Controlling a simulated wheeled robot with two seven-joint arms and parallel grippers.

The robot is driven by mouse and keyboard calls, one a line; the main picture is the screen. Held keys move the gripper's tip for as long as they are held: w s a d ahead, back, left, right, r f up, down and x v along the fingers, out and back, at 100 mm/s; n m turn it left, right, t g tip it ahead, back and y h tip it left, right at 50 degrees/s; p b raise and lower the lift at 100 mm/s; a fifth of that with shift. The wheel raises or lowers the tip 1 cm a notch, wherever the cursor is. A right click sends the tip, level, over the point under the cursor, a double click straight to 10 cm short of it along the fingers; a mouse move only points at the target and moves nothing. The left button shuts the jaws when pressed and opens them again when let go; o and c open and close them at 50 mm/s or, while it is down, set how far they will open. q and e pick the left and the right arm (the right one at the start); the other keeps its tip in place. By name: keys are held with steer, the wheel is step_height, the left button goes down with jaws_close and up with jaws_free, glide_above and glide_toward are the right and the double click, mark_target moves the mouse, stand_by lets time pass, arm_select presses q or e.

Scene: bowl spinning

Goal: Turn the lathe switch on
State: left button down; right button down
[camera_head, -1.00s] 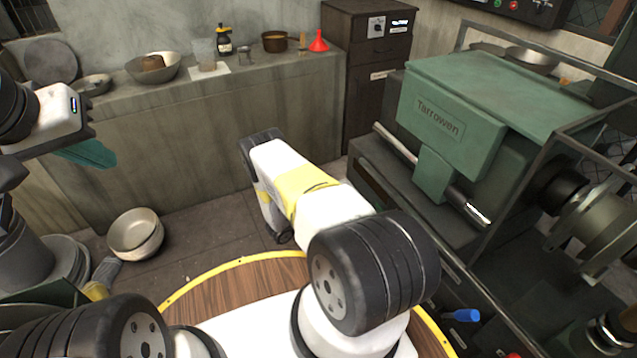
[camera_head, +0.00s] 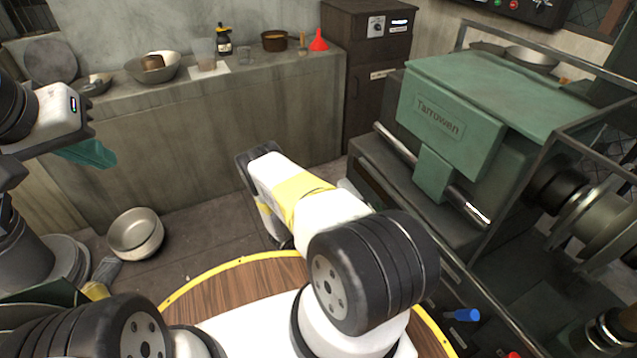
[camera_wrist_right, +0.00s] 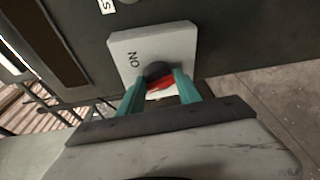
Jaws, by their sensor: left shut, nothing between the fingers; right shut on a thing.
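In the right wrist view, the lathe switch is a light grey plate (camera_wrist_right: 182,42) marked "ON", with a dark round base and a red lever (camera_wrist_right: 160,85). It is mounted on a dark panel. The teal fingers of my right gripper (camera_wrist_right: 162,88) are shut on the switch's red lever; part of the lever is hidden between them. In the head view my right gripper and the switch cannot be made out. My left gripper (camera_head: 88,153) is at the left of the head view, its teal fingers shut and empty, away from the switch.
The green lathe (camera_head: 490,125) marked "Tarrowen" stands at the right with a metal frame around it. A counter (camera_head: 225,110) at the back holds bowls, a bottle and a red funnel (camera_head: 318,40). A metal bowl (camera_head: 136,233) sits low at the left. Some floor is clear.

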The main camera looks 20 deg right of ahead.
steer(key=m+h, duration=0.1)
steer(key=m, duration=0.3)
steer(key=m+h, duration=0.1)
steer(key=m, duration=0.3)
steer(key=m+h, duration=0.1)
steer(key=m, duration=0.3)
steer(key=shift+f+m+h, duration=0.3)
stand_by(0.4)
steer(key=c, duration=0.9)
jaws_free()
steer(key=shift+r, duration=0.1)
